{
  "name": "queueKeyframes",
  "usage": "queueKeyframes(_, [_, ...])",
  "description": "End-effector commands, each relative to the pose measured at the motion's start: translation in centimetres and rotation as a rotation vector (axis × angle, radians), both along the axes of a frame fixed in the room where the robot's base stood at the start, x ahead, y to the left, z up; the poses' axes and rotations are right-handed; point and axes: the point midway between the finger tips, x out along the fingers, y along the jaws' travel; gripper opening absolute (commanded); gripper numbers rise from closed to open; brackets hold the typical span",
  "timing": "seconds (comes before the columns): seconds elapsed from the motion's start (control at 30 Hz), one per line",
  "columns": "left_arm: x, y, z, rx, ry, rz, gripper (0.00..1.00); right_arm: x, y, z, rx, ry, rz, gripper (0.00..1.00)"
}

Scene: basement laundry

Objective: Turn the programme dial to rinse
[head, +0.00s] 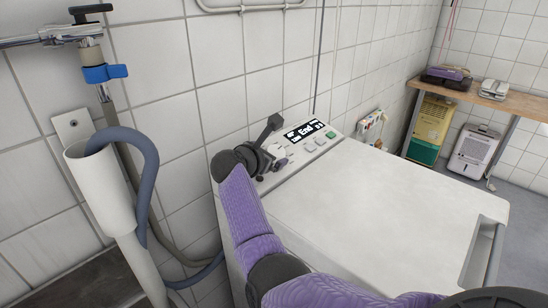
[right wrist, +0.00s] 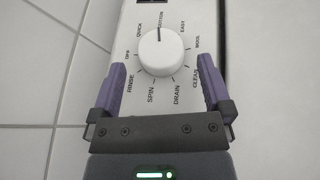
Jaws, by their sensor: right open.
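The programme dial (right wrist: 161,52) is a round white knob on the washer's control panel, ringed by printed programme names. Its dark pointer line points up in the right wrist view, at the COTTON label. The RINSE label (right wrist: 131,83) is at the dial's lower left. My right gripper (right wrist: 161,64) is open, its two purple fingers on either side of the dial's lower part, with visible gaps to the knob. In the head view my right gripper (head: 268,158) is over the panel's left end and largely hides the dial. My left gripper is not in view.
The white washer (head: 390,205) has a clear flat top. A lit display (head: 307,130) and several buttons are right of the dial. A tiled wall is close behind.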

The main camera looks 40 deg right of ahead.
Motion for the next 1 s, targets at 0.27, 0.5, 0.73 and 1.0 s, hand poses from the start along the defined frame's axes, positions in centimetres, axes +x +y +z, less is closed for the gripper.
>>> queueKeyframes(0.27, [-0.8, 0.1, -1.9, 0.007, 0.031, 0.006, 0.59, 1.2, -3.0, -1.4, -0.003, 0.002, 0.001, 1.00])
queueKeyframes(0.5, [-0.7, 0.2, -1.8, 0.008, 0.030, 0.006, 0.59, 1.2, -3.1, -1.3, -0.003, 0.001, 0.001, 1.00])
queueKeyframes(0.73, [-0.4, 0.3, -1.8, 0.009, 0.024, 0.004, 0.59, 1.2, -3.1, -1.3, -0.004, 0.001, 0.001, 0.60])
queueKeyframes(1.0, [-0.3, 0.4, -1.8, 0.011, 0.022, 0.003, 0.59, 1.2, -3.1, -1.3, -0.004, 0.001, 0.002, 0.15])
